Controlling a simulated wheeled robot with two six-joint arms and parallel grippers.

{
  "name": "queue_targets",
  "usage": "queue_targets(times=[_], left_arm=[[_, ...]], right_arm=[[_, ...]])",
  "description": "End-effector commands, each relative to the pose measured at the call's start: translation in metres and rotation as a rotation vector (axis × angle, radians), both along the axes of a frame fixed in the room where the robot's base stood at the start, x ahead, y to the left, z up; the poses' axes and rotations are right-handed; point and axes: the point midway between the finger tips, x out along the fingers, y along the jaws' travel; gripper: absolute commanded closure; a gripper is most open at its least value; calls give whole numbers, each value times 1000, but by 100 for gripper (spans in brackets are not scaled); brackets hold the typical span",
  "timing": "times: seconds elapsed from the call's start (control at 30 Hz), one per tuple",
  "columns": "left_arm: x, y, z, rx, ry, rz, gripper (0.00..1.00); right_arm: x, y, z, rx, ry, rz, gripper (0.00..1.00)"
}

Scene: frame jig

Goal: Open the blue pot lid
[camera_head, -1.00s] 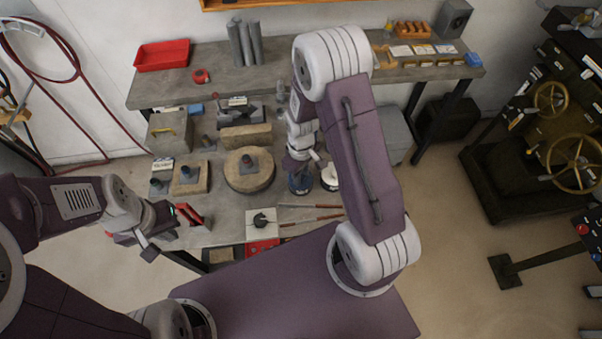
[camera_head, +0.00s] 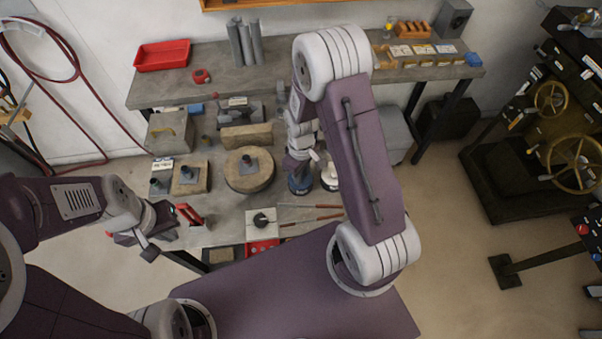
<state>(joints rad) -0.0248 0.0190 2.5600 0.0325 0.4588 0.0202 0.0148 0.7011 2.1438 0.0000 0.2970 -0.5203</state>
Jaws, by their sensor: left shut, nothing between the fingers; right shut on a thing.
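The blue pot (camera_head: 299,187) stands on the workbench near its middle, left of a pot with a white top (camera_head: 330,177). My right gripper (camera_head: 296,168) is directly above the blue pot and is shut on its lid. The lid is mostly hidden by the gripper, so I cannot tell whether it is apart from the pot. My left gripper (camera_head: 143,247) is shut and empty, off the front left of the bench, far from the pot.
A round wooden block (camera_head: 249,170) and a square one (camera_head: 190,177) with dark fittings lie left of the pot. Long red-handled tools (camera_head: 310,207) and a white plate (camera_head: 261,221) lie in front. A red tray (camera_head: 162,55) is at the back left.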

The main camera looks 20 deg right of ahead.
Motion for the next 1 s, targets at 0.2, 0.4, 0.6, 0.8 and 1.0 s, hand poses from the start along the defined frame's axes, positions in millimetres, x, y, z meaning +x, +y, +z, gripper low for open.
queue_targets(times=[0.2, 0.4, 0.6, 0.8, 1.0], left_arm=[[0, 0, 0, 0, 0, 0, 100], [0, 0, 0, 0, 0, 0, 100], [0, 0, 1, 0, 0, 0, 100], [0, 0, 12, 0, 0, 0, 100], [0, 0, 29, 0, 0, 0, 100]], right_arm=[[0, 0, 0, 0, -1, 0, 100], [1, 0, 0, 0, -1, 0, 100], [1, 0, 1, 1, 0, 0, 100], [4, -1, 6, 14, 45, -2, 100], [11, -3, 14, 49, 164, -2, 100]])
